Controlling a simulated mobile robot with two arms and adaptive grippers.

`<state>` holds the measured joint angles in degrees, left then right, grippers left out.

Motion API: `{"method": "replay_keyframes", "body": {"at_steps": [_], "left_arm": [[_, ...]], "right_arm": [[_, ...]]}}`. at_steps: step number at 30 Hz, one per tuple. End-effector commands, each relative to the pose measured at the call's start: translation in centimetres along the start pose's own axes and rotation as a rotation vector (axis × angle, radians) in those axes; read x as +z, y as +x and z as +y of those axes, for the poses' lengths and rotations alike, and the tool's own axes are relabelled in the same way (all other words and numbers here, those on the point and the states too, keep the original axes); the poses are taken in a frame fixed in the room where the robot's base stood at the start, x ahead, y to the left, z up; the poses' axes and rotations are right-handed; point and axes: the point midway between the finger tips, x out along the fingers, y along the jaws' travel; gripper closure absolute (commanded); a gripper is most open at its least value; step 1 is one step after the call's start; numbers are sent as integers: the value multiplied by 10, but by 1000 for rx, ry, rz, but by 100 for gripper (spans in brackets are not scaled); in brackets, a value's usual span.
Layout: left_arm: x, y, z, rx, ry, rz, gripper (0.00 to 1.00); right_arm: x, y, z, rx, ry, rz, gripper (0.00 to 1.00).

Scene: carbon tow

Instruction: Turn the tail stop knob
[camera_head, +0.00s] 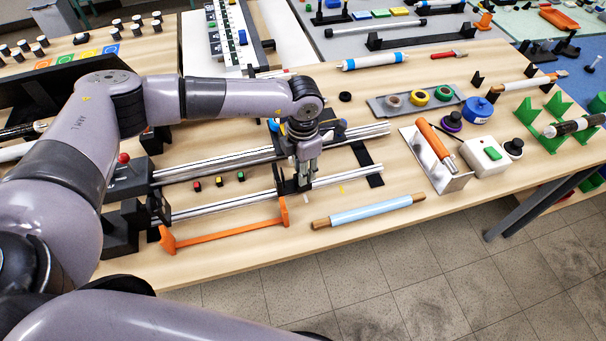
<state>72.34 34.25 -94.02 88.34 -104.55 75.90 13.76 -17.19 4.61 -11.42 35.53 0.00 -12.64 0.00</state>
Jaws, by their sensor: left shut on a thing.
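My left gripper (303,178) reaches straight down over the two-rail bench rig on the wooden table. Its fingers are shut at the black tail stop (281,183), which sits across the silver rails (225,205). The tail stop knob is mostly hidden by the fingers, and its turn angle cannot be seen. A black block with a red ball knob (124,158) stands at the left end of the rails. My right gripper is not in view.
An orange bracket bar (225,236) and a light blue roller (370,210) lie along the front edge. Small coloured blocks (219,181) sit between the rails. To the right are a grey tray of rings (378,107), a metal stand (440,176) and a white box (484,156).

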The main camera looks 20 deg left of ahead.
Motion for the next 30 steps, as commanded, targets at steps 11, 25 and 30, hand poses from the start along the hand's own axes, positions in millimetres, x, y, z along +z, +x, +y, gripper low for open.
{"method": "replay_keyframes", "body": {"at_steps": [11, 25, 30], "left_arm": [[1, 6, 2, 4, 355, -4, 100], [1, 3, 1, 4, 731, -3, 100], [1, 1, 1, 4, 811, -3, 100]], "right_arm": [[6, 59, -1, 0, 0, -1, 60], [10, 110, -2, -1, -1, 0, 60], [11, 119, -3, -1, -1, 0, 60]]}}
